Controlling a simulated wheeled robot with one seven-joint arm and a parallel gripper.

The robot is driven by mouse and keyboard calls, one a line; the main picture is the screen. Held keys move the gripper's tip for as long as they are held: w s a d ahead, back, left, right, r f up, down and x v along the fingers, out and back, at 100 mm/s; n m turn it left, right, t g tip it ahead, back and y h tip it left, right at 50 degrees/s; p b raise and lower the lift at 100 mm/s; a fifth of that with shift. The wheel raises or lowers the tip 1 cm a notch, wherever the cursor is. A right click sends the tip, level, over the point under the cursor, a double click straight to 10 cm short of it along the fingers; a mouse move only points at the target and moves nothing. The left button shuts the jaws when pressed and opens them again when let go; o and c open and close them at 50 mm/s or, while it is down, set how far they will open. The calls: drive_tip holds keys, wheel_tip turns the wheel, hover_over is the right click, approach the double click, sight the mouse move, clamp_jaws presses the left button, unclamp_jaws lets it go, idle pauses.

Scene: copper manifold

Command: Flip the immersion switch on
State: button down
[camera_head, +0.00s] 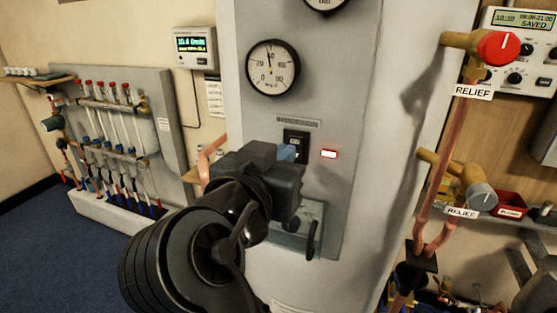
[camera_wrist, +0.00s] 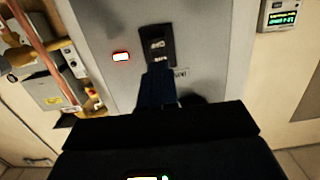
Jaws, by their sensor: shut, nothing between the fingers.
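The immersion switch (camera_head: 297,143) is a dark rectangular plate on the grey panel of the tall cylinder, below the round gauge. In the wrist view the dark switch plate (camera_wrist: 157,45) shows just beyond my fingertips. My gripper (camera_head: 286,153) is shut and empty, its bluish fingertips at the lower part of the switch. In the wrist view the shut fingers (camera_wrist: 157,80) overlap the plate's lower edge; I cannot tell whether they touch it. A small red-framed indicator (camera_head: 329,154) with a bright white face sits right of the switch. The rocker's position is too small to tell.
A round gauge (camera_head: 272,67) is above the switch. A grey box with a dark handle (camera_head: 312,238) is below it. Copper pipes with a red-knobbed relief valve (camera_head: 497,48) stand at the right. A pipe manifold (camera_head: 115,130) is on the left wall.

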drive_tip(key=b+v, duration=0.2)
drive_tip(key=v, duration=0.9)
drive_tip(key=shift+a, duration=0.15)
drive_tip(key=shift+w+f, duration=0.1)
